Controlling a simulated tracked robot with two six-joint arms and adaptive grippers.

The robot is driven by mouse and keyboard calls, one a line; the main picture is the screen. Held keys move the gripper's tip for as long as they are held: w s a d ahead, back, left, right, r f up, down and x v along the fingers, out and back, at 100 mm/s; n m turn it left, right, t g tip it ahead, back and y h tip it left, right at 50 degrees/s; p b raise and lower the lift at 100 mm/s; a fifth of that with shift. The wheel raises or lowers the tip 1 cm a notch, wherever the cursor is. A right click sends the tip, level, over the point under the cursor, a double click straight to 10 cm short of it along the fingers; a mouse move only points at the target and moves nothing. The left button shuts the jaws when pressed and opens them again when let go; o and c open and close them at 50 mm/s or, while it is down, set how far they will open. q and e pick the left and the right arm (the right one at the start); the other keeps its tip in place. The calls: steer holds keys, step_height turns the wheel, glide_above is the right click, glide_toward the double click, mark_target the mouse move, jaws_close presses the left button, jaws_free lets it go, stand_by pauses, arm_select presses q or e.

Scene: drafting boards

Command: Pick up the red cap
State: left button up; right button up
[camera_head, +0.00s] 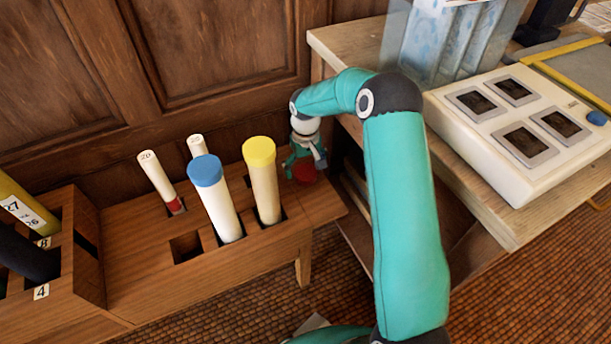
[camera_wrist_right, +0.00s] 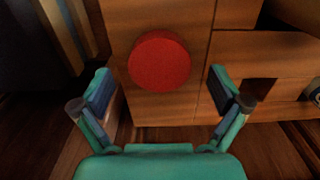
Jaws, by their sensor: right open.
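The red cap (camera_head: 305,172) is a round disc on the right end of the wooden rack, partly hidden behind my right gripper in the head view. In the right wrist view the red cap (camera_wrist_right: 160,62) shows as a full red disc on the wood, just beyond the fingertips. My right gripper (camera_head: 304,160) is over the cap, and its two fingers (camera_wrist_right: 163,92) are spread wide on either side with nothing between them. I cannot tell whether the fingers touch the cap. My left gripper is not in view.
The wooden rack (camera_head: 130,275) holds a blue-capped tube (camera_head: 217,198), a yellow-capped tube (camera_head: 262,180) and white tubes left of the red cap. A wooden table (camera_head: 490,225) at the right bears a white box with several dark panels (camera_head: 520,130).

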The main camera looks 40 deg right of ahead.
steer(key=shift+f, duration=0.75)
steer(key=c, duration=0.9)
steer(key=shift+o, duration=0.2)
steer(key=shift+r, duration=0.15)
